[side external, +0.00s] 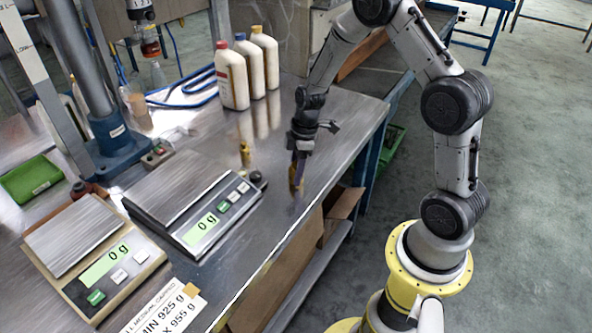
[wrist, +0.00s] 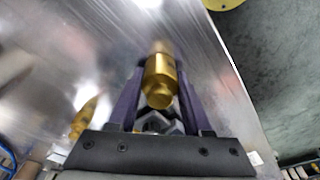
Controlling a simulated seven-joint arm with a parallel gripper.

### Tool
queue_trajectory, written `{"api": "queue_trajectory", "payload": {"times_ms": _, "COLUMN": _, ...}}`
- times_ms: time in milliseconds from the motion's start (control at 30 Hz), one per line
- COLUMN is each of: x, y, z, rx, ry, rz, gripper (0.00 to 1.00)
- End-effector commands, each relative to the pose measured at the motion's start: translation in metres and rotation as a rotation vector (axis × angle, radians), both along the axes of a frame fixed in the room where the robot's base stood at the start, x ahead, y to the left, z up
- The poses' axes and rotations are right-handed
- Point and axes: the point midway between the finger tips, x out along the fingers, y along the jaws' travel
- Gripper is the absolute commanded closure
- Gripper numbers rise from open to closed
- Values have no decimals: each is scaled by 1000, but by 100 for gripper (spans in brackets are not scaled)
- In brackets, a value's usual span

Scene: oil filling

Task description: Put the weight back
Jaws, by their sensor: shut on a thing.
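A small brass weight (wrist: 160,80) stands between the two purple fingers of my gripper (side external: 298,168), which is shut on it. In the side external view the held weight (side external: 295,184) is at or just above the steel bench, near its right edge; I cannot tell whether it touches the bench. A second brass weight (side external: 245,153) stands on the bench to the left of my gripper. It also shows at the left of the wrist view (wrist: 84,118), blurred. My gripper points down, and its fingers partly hide the held weight.
A scale (side external: 205,222) and a second scale (side external: 97,270) both read 0 g. Three white bottles (side external: 232,80) stand at the back of the bench.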

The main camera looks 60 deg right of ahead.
Motion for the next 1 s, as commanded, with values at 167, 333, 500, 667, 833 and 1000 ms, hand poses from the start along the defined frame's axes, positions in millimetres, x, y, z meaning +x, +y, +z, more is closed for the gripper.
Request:
{"api": "queue_trajectory", "payload": {"times_ms": 167, "x": 1, "y": 0, "z": 2, "rx": -1, "ry": -4, "rz": -1, "gripper": 100}}
{"api": "queue_trajectory", "payload": {"times_ms": 333, "x": 1, "y": 0, "z": -2, "rx": -1, "ry": -4, "rz": -2, "gripper": 100}}
{"api": "queue_trajectory", "payload": {"times_ms": 500, "x": 0, "y": 0, "z": -2, "rx": 0, "ry": -1, "rz": -1, "gripper": 21}}
{"api": "queue_trajectory", "payload": {"times_ms": 667, "x": 0, "y": 0, "z": -2, "rx": 0, "ry": -1, "rz": -1, "gripper": 21}}
{"api": "queue_trajectory", "payload": {"times_ms": 833, "x": 0, "y": 0, "z": 0, "rx": 0, "ry": -1, "rz": 0, "gripper": 21}}
{"api": "queue_trajectory", "payload": {"times_ms": 1000, "x": -1, "y": -2, "z": 18, "rx": 0, "ry": -5, "rz": -3, "gripper": 21}}
